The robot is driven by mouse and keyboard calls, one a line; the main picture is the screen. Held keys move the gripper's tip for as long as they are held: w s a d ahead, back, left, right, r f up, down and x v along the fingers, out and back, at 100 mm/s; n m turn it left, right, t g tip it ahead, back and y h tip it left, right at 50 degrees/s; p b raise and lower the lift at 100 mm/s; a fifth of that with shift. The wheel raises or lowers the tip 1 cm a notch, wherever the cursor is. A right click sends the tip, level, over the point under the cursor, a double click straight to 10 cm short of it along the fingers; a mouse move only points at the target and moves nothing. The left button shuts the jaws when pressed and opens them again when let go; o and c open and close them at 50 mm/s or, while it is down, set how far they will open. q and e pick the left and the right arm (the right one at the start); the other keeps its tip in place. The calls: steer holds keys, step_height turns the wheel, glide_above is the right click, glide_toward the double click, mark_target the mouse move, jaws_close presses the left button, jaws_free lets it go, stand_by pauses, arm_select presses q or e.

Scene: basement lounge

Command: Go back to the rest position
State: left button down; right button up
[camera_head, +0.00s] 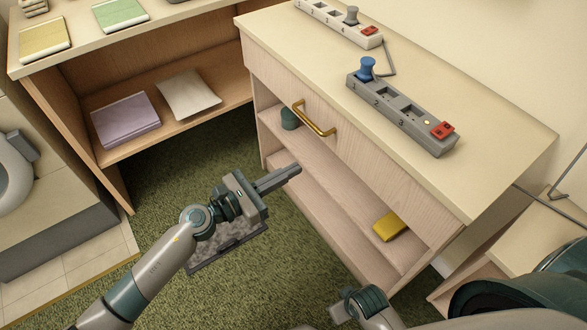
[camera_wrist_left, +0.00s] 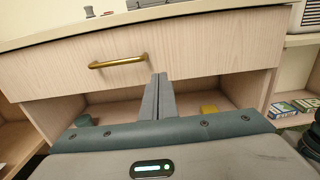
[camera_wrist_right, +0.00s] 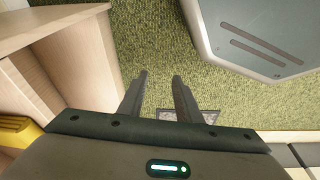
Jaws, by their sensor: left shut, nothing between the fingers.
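My left gripper (camera_head: 296,169) is shut and empty. In the head view it is in the air in front of the light wood cabinet (camera_head: 480,185), near the brass drawer handle (camera_head: 318,122) but apart from it. In the left wrist view its fingers (camera_wrist_left: 161,80) are together, with the handle (camera_wrist_left: 118,61) to their left. The drawer looks closed. My right gripper (camera_wrist_right: 160,78) shows in the right wrist view with its fingers apart and nothing between them, pointing over the green carpet (camera_wrist_right: 160,45). In the head view its fingers cannot be made out.
A grey power strip (camera_head: 400,112) with a blue plug and a white strip (camera_head: 338,22) lie on the cabinet top. A yellow object (camera_head: 391,226) and a teal cup (camera_head: 289,118) sit on the open shelf. A shelf unit (camera_head: 70,60) with books stands left.

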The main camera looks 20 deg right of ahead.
steer(key=shift+s+d+f, duration=0.1)
steer(key=shift+s, duration=0.1)
stand_by(0.3)
